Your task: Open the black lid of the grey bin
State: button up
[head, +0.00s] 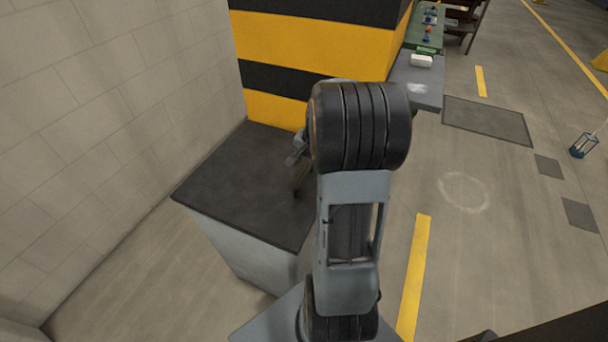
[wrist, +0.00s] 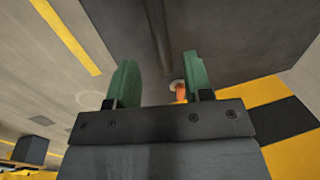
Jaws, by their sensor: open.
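The grey bin (head: 240,248) stands by the left wall, under its flat black lid (head: 235,175). The lid looks closed, lying level on the bin. My gripper (head: 298,158) is over the right part of the lid, mostly hidden behind my arm. In the wrist view my gripper (wrist: 160,62) shows two green fingers spread apart, with the dark lid (wrist: 250,40) beyond them. A dark strip (wrist: 157,35) crosses that surface between the fingers; I cannot tell whether it is a handle or a shadow. A small orange piece (wrist: 181,91) shows beside the right finger.
A yellow-and-black striped block (head: 310,45) stands right behind the bin. A pale block wall (head: 100,110) runs along the left. A grey table (head: 415,80) with small items is at the back. The floor to the right (head: 490,240) is mostly clear.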

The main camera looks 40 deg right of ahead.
aim_at(304, 174)
jog(key=shift+w+a+f+b, duration=0.1)
jog(key=shift+w+f, duration=0.05)
jog(key=shift+f, duration=0.8)
jog(key=shift+w+a+f+b, duration=0.1)
jog(key=shift+w+f, duration=0.1)
jog(key=shift+f, duration=0.8)
jog(key=shift+w+a+f+b, duration=0.1)
jog(key=shift+w+f, duration=0.05)
jog(key=shift+f, duration=0.8)
grip_shut()
